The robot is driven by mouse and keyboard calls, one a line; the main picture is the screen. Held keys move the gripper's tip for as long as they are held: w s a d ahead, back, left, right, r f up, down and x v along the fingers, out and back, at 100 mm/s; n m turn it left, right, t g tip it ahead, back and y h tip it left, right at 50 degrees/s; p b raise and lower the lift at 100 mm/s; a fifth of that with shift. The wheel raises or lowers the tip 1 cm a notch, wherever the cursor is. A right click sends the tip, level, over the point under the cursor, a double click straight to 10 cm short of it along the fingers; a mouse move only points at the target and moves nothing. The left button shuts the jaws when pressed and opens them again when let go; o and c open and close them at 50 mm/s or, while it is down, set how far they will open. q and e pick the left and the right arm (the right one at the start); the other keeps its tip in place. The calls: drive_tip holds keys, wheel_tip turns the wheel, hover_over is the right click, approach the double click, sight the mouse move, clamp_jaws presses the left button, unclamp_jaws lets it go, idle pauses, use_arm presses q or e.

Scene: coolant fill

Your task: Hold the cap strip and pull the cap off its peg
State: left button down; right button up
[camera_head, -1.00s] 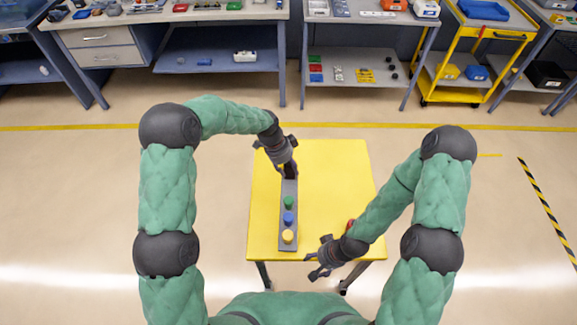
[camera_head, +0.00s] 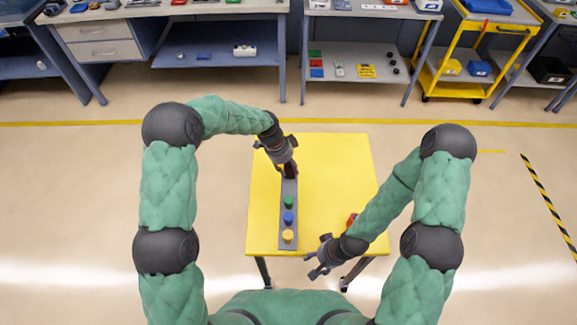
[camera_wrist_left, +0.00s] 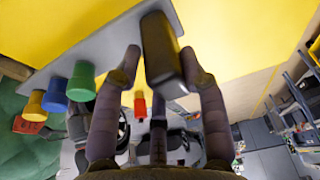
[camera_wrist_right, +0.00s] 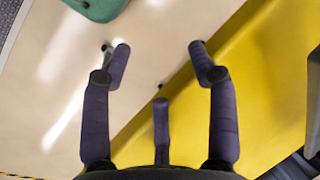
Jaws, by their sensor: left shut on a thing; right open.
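The grey cap strip (camera_head: 290,215) lies on the yellow table (camera_head: 340,180). It carries a green cap (camera_head: 289,202), a blue cap (camera_head: 288,217) and a yellow cap (camera_head: 288,236) in a row, the yellow one nearest me. A dark upright block (camera_wrist_left: 160,50) stands at the strip's far end. My left gripper (camera_head: 289,172) is shut on this block, with a finger on either side in the left wrist view. My right gripper (camera_head: 319,265) is open and empty, just off the table's front edge. The pegs under the caps are hidden.
A red object (camera_head: 351,219) sits at the table's right side, partly hidden by my right arm. The table between strip and right arm is clear. Benches, shelves and a yellow cart (camera_head: 471,70) stand far behind, across open floor.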

sight(289, 181)
use_arm(q)
drive_tip(key=shift+f+b, duration=0.4)
drive_tip(key=shift+f, duration=0.2)
drive_tip(key=shift+s+a+f+b, duration=0.15)
drive_tip(key=shift+f+b, duration=0.2)
drive_tip(key=shift+f, duration=0.05)
drive_tip(key=shift+s+a+f+b, duration=0.1)
drive_tip(key=shift+s+f+b, duration=0.05)
drive_tip(key=shift+f+b, duration=0.2)
drive_tip(key=shift+s+f+b, duration=0.25)
drive_tip(key=shift+f+b, duration=0.3)
drive_tip(key=shift+f, duration=0.05)
drive_tip(key=shift+s+f+b, duration=0.2)
drive_tip(key=shift+f+b, duration=0.3)
drive_tip(key=shift+b, duration=0.05)
idle(1.2)
